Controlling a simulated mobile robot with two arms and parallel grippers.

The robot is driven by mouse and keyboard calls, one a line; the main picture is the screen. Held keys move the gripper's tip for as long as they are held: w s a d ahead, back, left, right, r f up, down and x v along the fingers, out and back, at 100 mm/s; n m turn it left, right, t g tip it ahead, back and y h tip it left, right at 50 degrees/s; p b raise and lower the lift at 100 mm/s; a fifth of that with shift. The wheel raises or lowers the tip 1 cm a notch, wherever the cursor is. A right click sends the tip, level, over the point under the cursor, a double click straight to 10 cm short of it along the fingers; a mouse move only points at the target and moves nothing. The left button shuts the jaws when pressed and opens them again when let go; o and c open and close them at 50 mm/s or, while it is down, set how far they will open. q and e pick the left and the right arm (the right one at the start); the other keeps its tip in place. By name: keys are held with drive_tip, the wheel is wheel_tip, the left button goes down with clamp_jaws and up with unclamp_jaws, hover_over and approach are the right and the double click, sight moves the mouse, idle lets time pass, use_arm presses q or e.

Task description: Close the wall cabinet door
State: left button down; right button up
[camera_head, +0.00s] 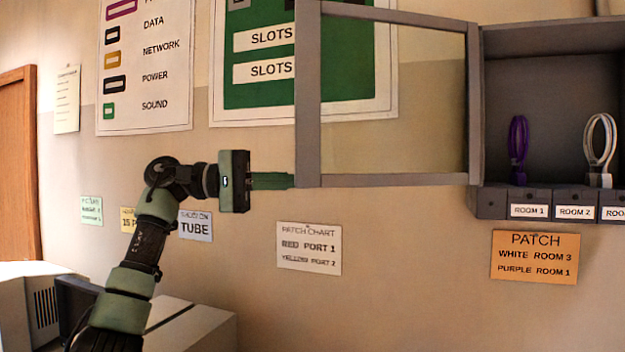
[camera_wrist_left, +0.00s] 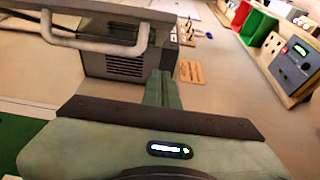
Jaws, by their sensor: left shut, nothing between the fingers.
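The wall cabinet (camera_head: 548,38) is at the upper right in the head view. Its grey-framed door (camera_head: 395,180), with a clear pane, stands open, swung out to the left of the cabinet. My left gripper (camera_head: 291,181) is shut and empty, its fingertips at the lower free corner of the door frame. I cannot tell whether they touch it. In the left wrist view the shut fingers (camera_wrist_left: 163,78) point away from the camera. A grey bent bar (camera_wrist_left: 95,43), which looks like a door handle, is to their left. My right gripper is not in view.
Purple (camera_head: 518,140) and white (camera_head: 600,140) cable loops are inside the cabinet, above labelled grey blocks (camera_head: 528,205). Posters and small signs are on the wall. Grey equipment (camera_head: 30,305) stands at lower left.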

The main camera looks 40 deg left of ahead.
sight(312, 182)
use_arm(q)
drive_tip(key=d, duration=0.5)
drive_tip(key=shift+s, duration=0.2)
drive_tip(key=shift+s+d, duration=0.2)
drive_tip(key=shift+s, duration=0.1)
drive_tip(key=shift+w+d, duration=0.1)
drive_tip(key=shift+w, duration=0.05)
